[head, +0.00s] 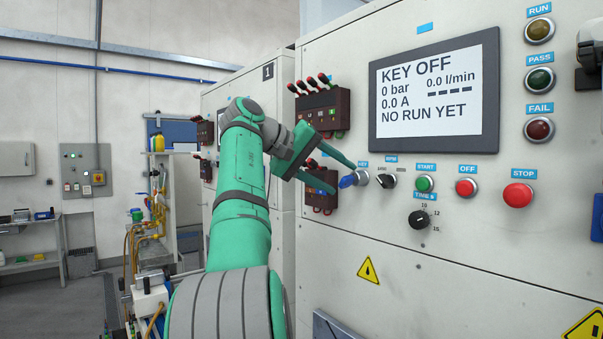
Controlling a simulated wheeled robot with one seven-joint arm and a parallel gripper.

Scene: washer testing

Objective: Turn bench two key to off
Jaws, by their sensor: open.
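The blue key (348,181) sits in its round lock under a small blue label on the cream bench panel (460,250). The screen (434,94) reads "KEY OFF", "0 bar", "0.0 A" and "NO RUN YET". My green gripper (343,177) is open, with its fingers pointing right toward the key. One fingertip is just above the key and the other just left of and below it. I cannot tell whether either touches the key. The key's exact angle is too small to tell.
Right of the key are the RPM knob (386,181), the green START button (424,183), the red OFF button (466,187) and the red STOP button (517,195). A TIME dial (419,219) is below. A dark terminal block (322,112) with red-capped leads is above my gripper.

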